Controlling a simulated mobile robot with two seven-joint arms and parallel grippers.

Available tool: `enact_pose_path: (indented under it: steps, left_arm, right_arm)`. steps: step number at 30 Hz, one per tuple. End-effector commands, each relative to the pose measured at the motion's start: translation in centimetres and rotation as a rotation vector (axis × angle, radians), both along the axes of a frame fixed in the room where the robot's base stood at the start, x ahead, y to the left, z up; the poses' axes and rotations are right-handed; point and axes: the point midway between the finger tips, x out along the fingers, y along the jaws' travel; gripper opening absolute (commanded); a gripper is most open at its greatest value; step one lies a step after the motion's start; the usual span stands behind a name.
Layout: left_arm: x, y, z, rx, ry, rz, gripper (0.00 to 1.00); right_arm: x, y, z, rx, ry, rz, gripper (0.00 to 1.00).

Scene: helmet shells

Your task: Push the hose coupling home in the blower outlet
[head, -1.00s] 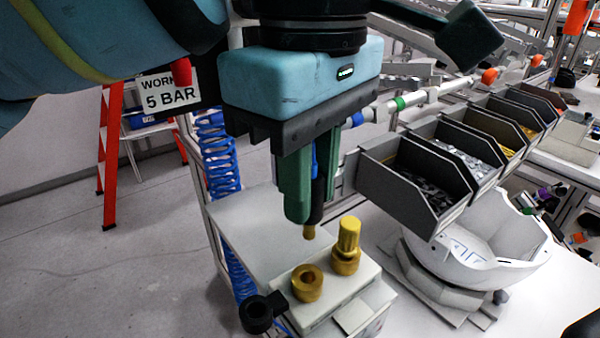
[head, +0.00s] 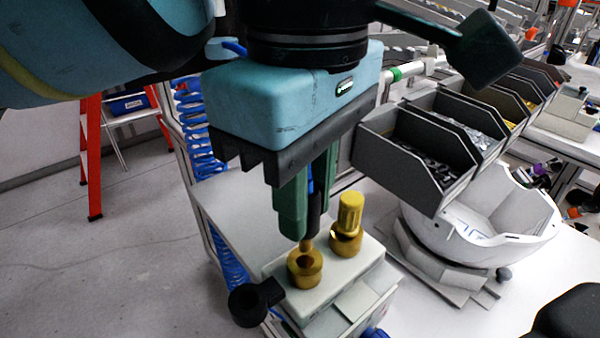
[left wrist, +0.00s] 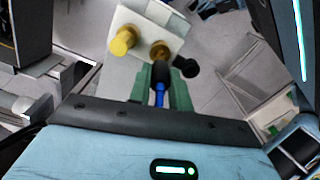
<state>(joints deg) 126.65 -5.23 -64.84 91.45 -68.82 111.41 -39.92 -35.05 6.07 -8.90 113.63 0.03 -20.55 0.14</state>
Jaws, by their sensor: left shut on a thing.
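My left gripper (head: 308,218) is shut on the hose coupling (head: 314,214), a black sleeve with a brass tip and a blue hose. The coupling points down, and its tip meets the mouth of the blower outlet (head: 304,270), a brass ring on a white block (head: 335,275). I cannot tell how far the tip is in. In the left wrist view the black coupling (left wrist: 161,74) lies between the green fingers, in line with the brass outlet (left wrist: 159,49), which it partly hides. I do not see my right gripper.
A knurled brass knob (head: 348,222) stands on the block just right of the outlet. A black ring-shaped clip (head: 252,300) sits at its front left. Grey parts bins (head: 420,160) and a white helmet shell (head: 490,225) stand to the right.

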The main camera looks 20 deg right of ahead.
Motion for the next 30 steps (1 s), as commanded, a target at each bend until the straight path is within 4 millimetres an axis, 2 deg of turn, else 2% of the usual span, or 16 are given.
enact_pose_path:
  steps: [15, 30]
  left_arm:
    - [0.0, 0.0, -3.0, 0.000, 0.001, 0.000, 0.00]
    - [0.0, 0.0, -3.5, 0.000, 0.000, 0.001, 0.00]
  right_arm:
    - [0.0, -0.3, -0.7, -0.005, 0.004, 0.006, 0.36]
    - [-0.3, -0.3, -1.0, -0.006, 0.012, 0.005, 0.36]
